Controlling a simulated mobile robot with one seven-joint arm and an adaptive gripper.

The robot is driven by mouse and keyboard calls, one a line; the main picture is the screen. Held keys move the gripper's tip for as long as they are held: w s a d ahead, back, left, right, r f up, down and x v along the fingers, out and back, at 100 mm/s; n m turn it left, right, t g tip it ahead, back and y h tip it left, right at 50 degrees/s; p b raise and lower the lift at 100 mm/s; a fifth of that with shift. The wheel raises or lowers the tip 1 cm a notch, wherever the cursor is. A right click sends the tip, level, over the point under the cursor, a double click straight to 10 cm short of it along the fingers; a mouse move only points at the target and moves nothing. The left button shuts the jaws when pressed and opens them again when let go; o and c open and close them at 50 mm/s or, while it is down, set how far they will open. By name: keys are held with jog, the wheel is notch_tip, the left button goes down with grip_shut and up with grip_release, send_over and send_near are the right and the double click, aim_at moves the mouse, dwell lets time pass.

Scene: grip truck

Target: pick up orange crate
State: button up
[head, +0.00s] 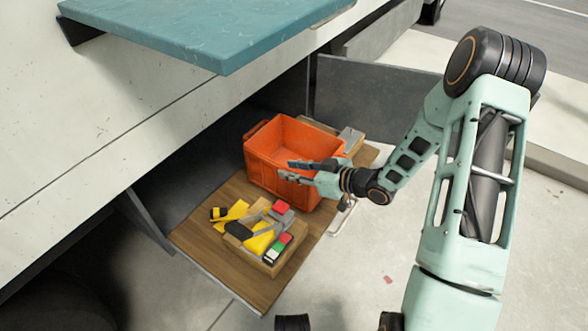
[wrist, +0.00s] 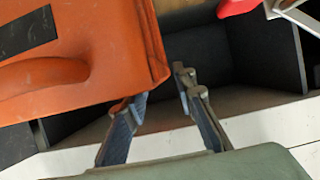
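The orange crate (head: 268,172) stands upright on the wooden board of the truck's low side compartment, and looks empty. In the wrist view its orange side (wrist: 95,60), with a handle and a dark label, fills the upper left. My gripper (head: 292,170) is at the crate's near right side in the head view and covers part of it. In the wrist view my gripper (wrist: 160,92) has its two fingers apart with nothing seen between them. The left finger is right by the crate's corner; I cannot tell whether it touches.
A small wooden tray (head: 272,268) with yellow, red and grey items sits in front of the crate on the board (head: 190,238). A teal panel (head: 200,30) overhangs above left. A grey flap (head: 375,92) stands behind. Open pavement lies to the right.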

jog(key=b+x, duration=0.1)
jog(key=x, duration=0.3)
jog(key=shift+a+f, duration=0.1)
jog(key=shift+f, duration=0.05)
grip_shut()
